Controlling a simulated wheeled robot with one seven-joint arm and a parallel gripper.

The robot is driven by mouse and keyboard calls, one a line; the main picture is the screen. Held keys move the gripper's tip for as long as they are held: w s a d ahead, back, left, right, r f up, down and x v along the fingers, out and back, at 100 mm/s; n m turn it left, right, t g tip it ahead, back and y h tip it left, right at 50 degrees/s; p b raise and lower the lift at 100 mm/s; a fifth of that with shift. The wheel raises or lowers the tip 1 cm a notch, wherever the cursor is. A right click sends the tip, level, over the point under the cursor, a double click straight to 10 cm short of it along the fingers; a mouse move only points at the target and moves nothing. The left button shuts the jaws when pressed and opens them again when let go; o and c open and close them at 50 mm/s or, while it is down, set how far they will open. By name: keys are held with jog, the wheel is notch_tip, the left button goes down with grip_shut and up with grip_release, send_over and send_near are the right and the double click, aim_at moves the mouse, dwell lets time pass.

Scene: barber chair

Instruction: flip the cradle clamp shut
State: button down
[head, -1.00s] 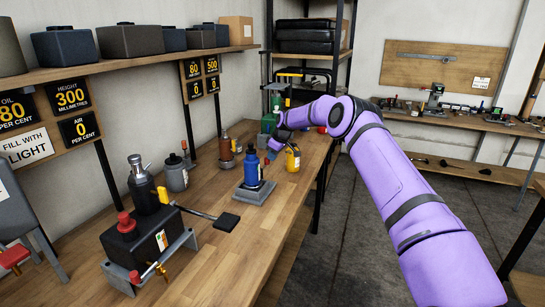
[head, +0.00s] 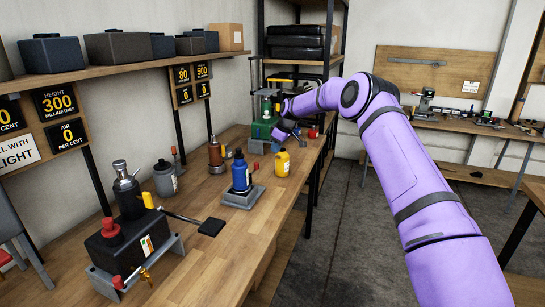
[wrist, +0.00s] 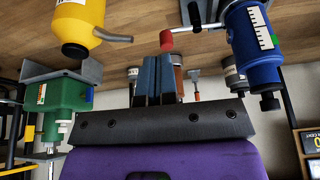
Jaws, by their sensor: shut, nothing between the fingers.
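I cannot single out the cradle clamp with certainty. A blue cylinder (head: 240,175) stands on a grey cradle base (head: 243,199) on the bench; it also shows in the wrist view (wrist: 254,45). In the wrist view a rod with a red tip (wrist: 166,40) reaches sideways beside the blue cylinder, just beyond my fingertips. My gripper (wrist: 153,58) is shut and empty, its two blue fingers together, apart from the rod.
A yellow container (head: 282,163) stands right of the blue cylinder, close to my wrist. A black pump unit (head: 120,246) with a red knob sits on a grey bracket at the near left. A brown bottle (head: 215,155) stands behind. The bench front right of the cradle is clear.

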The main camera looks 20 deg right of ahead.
jog(key=shift+v, duration=0.95)
jog(key=s+a+r+m+h, duration=0.1)
jog(key=s+a+r, duration=0.1)
jog(key=s+r, duration=0.5)
jog(key=s+a+r+h, duration=0.1)
jog(key=s+a+r, duration=0.25)
jog(key=r, duration=0.55)
jog(key=s+r+m, duration=0.1)
jog(key=s+r, duration=0.4)
jog(key=s, duration=0.3)
jog(key=s+r+m, duration=0.1)
jog(key=s+r, duration=0.4)
jog(key=s, duration=0.4)
jog(key=s+r+m+t+h, duration=0.2)
jog(key=s+r+m, duration=0.1)
jog(key=s, duration=1.8)
jog(key=s+f+m, duration=0.1)
jog(key=s+f, duration=0.1)
jog(key=s, duration=0.3)
jog(key=s+d+f+m, duration=0.1)
jog(key=s+f, duration=0.1)
jog(key=s, duration=0.3)
jog(key=s+f+m, duration=0.1)
jog(key=s+f, duration=0.1)
jog(key=s, duration=0.4)
jog(key=shift+f+y, duration=0.3)
jog(key=shift+y, duration=0.1)
